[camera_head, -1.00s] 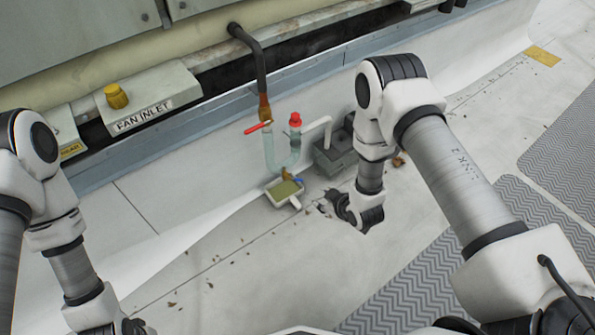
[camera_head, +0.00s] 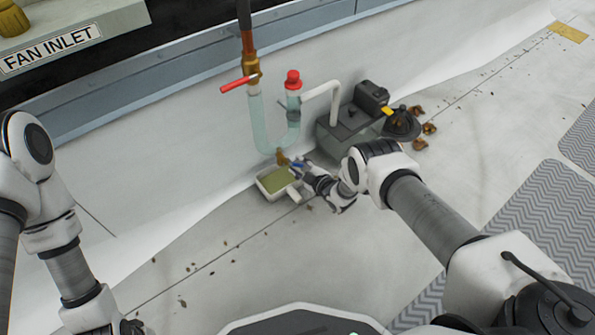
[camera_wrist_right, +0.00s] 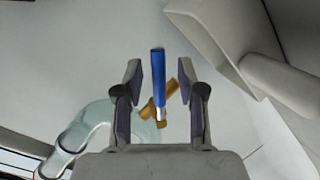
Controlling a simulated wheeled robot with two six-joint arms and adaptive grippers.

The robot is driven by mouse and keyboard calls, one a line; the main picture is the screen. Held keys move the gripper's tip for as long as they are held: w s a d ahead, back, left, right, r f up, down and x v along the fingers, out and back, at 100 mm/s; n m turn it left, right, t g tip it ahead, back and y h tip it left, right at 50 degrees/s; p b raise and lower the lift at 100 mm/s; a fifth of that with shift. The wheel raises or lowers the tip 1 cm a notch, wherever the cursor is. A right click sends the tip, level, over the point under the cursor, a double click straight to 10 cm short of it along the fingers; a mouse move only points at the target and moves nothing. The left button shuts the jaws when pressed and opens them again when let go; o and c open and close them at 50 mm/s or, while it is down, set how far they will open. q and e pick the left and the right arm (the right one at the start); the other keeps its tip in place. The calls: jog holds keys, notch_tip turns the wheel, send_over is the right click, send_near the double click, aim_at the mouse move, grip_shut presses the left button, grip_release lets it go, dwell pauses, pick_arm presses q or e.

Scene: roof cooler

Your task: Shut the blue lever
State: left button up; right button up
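The blue lever (camera_wrist_right: 159,70) shows in the right wrist view as a long blue handle on a brass valve (camera_wrist_right: 161,108) at the bottom of a clear U-shaped trap. In the head view the lever (camera_head: 297,164) is a small blue spot beside the brass valve (camera_head: 282,158). My right gripper (camera_wrist_right: 162,80) is open, with one finger on each side of the lever; no contact shows. In the head view my right gripper (camera_head: 308,172) is at the valve, right of the tray. My left arm is at the left edge; its gripper (camera_head: 132,327) is mostly cut off by the bottom edge.
A white tray (camera_head: 263,190) with greenish liquid stands below the valve. The clear trap (camera_head: 262,125) has a red lever (camera_head: 238,84) and a red cap (camera_head: 293,78). A grey pump box (camera_head: 340,125) stands to the right. Open roof floor lies in front.

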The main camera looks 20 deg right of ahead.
jog(key=shift+w+a+f, duration=0.15)
jog(key=shift+w, duration=0.25)
grip_shut()
jog(key=shift+w+r, duration=0.1)
jog(key=shift+r, duration=0.15)
jog(key=r+n+p, duration=0.1)
jog(key=d+r+n+h+p, duration=0.1)
jog(key=n, duration=0.1)
jog(key=shift+w+d+t+h, duration=0.1)
jog(key=shift+w+t+h, duration=0.1)
jog(key=shift+t+h, duration=0.1)
jog(key=shift+w+d+r+n+t+h+p, duration=0.1)
jog(key=shift+r+n+t+h+p, duration=0.2)
jog(key=shift+r+n, duration=0.5)
jog(key=shift+d+r+n+t+h+p, duration=0.1)
jog(key=shift+r+n+t+h+p, duration=0.2)
jog(key=shift+n, duration=0.9)
